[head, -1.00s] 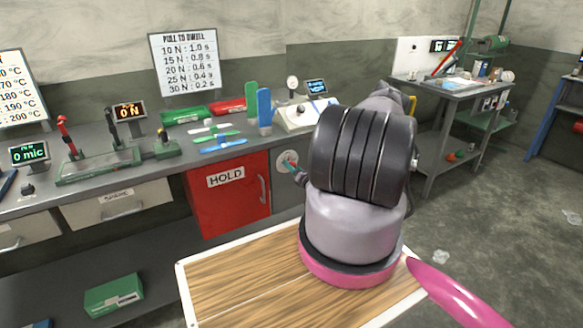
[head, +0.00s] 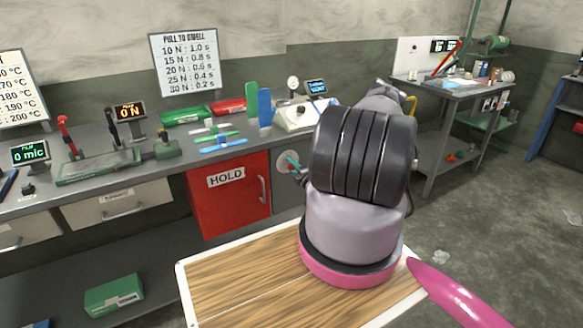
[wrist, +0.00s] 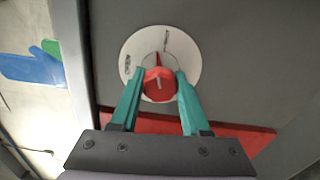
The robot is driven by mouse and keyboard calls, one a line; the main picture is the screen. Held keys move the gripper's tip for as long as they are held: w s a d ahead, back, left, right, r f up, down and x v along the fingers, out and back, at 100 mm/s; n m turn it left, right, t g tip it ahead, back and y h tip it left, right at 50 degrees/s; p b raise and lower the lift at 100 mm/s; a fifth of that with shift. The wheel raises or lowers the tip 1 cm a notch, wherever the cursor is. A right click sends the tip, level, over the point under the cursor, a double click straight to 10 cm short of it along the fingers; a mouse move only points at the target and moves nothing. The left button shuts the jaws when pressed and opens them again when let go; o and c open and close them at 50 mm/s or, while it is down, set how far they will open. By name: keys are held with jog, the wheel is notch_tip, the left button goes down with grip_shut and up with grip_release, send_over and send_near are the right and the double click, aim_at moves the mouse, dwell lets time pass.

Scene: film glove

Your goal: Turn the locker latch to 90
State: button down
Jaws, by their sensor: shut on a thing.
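The latch is a red knob (wrist: 160,85) with a pointer, on a round white dial plate (wrist: 190,58) fixed to a grey panel. In the wrist view my gripper (wrist: 161,82) has its two teal fingers on either side of the knob, shut on it. The red pointer tip stands near the top of the dial; the dial's small lettering is not readable. In the head view the dial (head: 283,157) shows beside the red locker (head: 228,196) marked HOLD. My arm hides most of the gripper and the knob there.
The workbench (head: 90,192) above carries green and blue film pieces (head: 222,146), red and green trays and small instruments. A wooden-topped surface (head: 235,278) lies in front of the locker, under my arm. Open floor lies to the right.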

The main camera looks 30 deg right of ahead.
jog(key=shift+m, duration=2)
jog(key=shift+c, duration=1.9)
grip_release()
jog(key=s, duration=1.1)
jog(key=shift+d, duration=0.2)
jog(key=shift+w, duration=0.1)
